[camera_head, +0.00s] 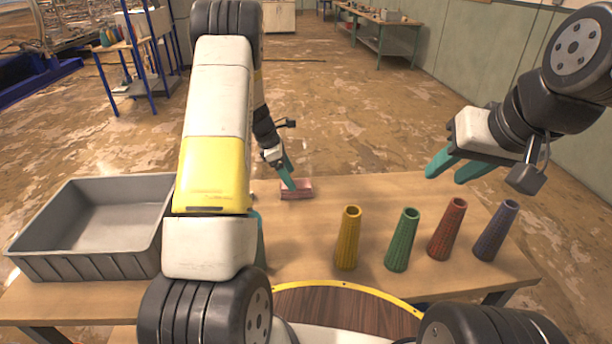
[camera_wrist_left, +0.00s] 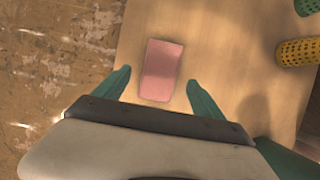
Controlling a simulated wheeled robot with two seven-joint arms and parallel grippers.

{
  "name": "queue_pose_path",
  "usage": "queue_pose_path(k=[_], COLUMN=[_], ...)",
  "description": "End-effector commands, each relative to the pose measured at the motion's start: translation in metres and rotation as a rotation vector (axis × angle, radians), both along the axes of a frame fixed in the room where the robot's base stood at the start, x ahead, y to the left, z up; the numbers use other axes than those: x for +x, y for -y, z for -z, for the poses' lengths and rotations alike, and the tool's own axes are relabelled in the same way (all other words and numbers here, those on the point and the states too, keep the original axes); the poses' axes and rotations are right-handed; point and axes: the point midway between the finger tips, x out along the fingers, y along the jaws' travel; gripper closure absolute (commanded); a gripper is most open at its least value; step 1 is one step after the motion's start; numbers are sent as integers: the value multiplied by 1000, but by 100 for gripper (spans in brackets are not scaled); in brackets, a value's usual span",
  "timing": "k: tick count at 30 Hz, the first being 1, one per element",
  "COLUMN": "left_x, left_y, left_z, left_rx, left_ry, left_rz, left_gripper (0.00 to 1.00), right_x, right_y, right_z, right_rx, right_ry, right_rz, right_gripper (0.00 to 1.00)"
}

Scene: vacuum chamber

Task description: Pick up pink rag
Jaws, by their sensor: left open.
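The pink rag (camera_head: 299,191) lies folded in a flat block on the table, near its far edge, in the head view. In the left wrist view the rag (camera_wrist_left: 161,70) lies ahead of and between the two green fingertips. My left gripper (camera_head: 288,184) reaches down to the rag from behind it; in the wrist view the left gripper (camera_wrist_left: 156,82) is open, with no finger clearly touching the rag. My right gripper (camera_head: 447,172) hangs above the table's right side, its green fingers apart and nothing between them.
A grey crate (camera_head: 61,266) stands at the table's left. Yellow (camera_head: 348,238), green (camera_head: 402,240), red (camera_head: 447,229) and purple (camera_head: 496,230) ribbed cones stand upright along the front right. The wooden table (camera_head: 375,190) is bare between the rag and the cones.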

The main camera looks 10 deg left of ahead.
Motion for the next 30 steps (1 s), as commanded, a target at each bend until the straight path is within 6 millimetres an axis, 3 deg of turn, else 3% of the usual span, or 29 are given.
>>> queue_pose_path(k=[12,30], left_x=[7,7], left_y=[21,21], left_z=[45,50], left_rx=[0,0], left_ry=[1,3], left_rz=[2,3], left_gripper=[20,20], right_x=[0,0], right_y=[0,0], right_z=[0,0], right_rx=[0,0], right_ry=[0,0], right_rz=[0,0], right_gripper=[64,64])
